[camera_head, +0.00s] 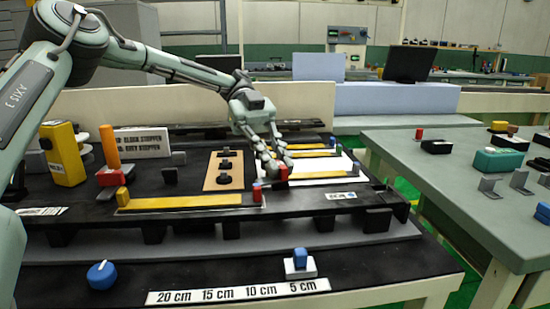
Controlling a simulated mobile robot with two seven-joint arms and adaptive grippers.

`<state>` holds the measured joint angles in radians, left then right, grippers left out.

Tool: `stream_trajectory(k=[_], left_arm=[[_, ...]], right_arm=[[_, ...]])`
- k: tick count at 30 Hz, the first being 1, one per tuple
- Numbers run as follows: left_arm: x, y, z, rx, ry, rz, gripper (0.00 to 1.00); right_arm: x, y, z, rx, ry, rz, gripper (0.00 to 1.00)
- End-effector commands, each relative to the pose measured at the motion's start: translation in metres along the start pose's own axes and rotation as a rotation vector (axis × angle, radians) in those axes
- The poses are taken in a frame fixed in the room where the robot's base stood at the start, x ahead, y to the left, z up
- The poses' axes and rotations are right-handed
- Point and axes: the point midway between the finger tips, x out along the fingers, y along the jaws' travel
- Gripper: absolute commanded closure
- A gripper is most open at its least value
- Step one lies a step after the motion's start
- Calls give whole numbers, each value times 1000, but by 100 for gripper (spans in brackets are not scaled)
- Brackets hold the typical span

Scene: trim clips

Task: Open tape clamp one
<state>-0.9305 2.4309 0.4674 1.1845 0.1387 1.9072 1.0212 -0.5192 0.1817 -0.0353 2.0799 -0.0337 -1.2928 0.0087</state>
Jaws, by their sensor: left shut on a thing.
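My left gripper (280,172) reaches in from the upper left and points down over the middle of the black raised board (325,205). Its fingers are shut on a small red clamp piece (284,173), at the left end of a yellow bar (318,175) on a white sheet. The fingers partly hide this piece. A longer yellow bar (185,202) lies nearer, with a red block (257,194) at its right end. Another yellow bar (312,154) lies farther back. I cannot tell which clamp is number one. My right gripper is not in view.
A tan plate (223,183) with black knobs lies left of the gripper. A yellow box (62,152) and an orange post (109,147) stand at the left. A blue knob (102,274) and a scale strip (235,292) are in front. A grey-green table (450,170) stands right.

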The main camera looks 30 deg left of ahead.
Motion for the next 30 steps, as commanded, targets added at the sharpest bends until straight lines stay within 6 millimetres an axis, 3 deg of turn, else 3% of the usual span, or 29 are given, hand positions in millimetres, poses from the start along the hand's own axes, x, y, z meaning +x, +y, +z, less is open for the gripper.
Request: stream_trajectory(k=[20, 21, 25, 30], left_arm=[[0, -1, 0, 21, -4, 52, 100], [0, -1, 0, 21, -4, 51, 83], [0, -1, 0, 21, -3, 51, 67], [0, -1, 0, 21, -2, 51, 67]], right_arm=[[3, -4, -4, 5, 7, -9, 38], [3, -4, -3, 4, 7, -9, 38], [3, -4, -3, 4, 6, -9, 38], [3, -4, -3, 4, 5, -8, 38]])
